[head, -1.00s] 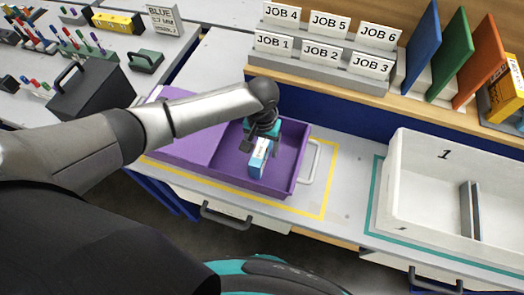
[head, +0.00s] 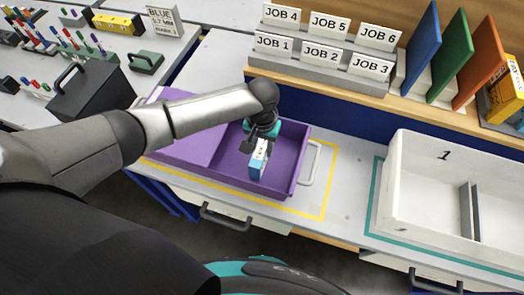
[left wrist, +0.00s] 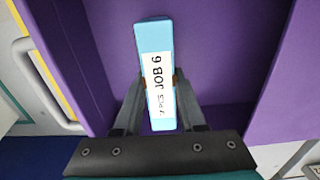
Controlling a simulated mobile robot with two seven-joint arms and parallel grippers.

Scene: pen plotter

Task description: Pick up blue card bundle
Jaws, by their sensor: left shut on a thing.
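The blue card bundle (head: 258,165) has a white label, which reads JOB 6 in the left wrist view (left wrist: 156,80). My left gripper (head: 259,148) is shut on it, with a finger on either side in the left wrist view (left wrist: 160,102). The bundle is inside the outline of the purple tray (head: 285,170), near its right end. I cannot tell whether it touches the tray floor. My right gripper is not in view.
A white bin (head: 420,190) marked 1 stands at the right. Card holders (head: 320,50) labelled JOB 1 to JOB 6 stand on the shelf behind, beside blue, green and orange boards (head: 450,60). A black case (head: 90,95) stands at the left.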

